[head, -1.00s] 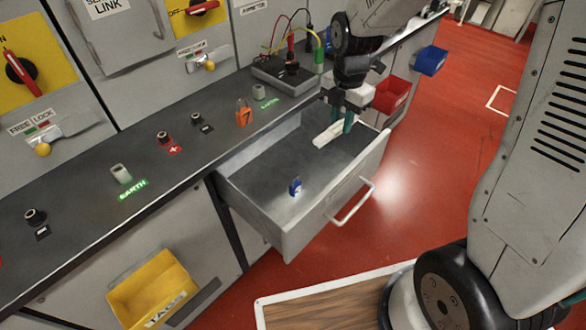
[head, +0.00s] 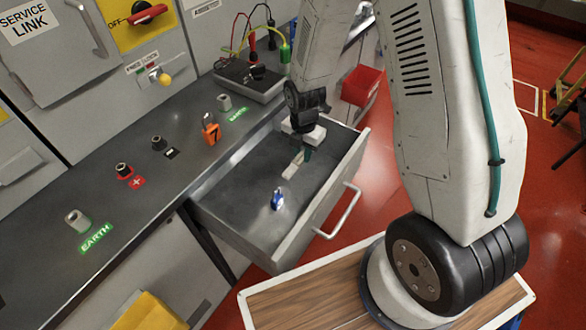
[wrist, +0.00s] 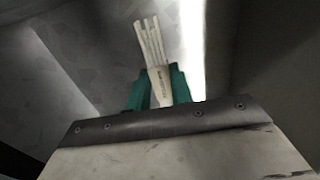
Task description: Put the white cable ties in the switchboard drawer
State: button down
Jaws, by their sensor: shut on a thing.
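The white cable ties (wrist: 152,45) are a thin pale bundle with a wrapped label. My gripper (wrist: 158,88) has teal fingers shut on the labelled part of the bundle. In the head view my gripper (head: 303,158) is low inside the open switchboard drawer, and the cable ties (head: 292,170) show at its fingertips. I cannot tell whether they touch the drawer floor. The drawer (head: 318,212) is pulled out, grey, with a bar handle at its front. A blue padlock-like item (head: 277,199) lies on the drawer floor, apart from my gripper.
A red bin (head: 360,86) hangs beyond the drawer. A yellow bin (head: 148,312) is at lower left. The drawer's front part is clear.

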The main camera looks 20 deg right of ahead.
aim_at(301, 171)
jog(key=shift+f, duration=2.8)
jog(key=shift+f, duration=0.1)
jog(key=c, duration=1.2)
grip_release()
jog(key=shift+c, duration=0.2)
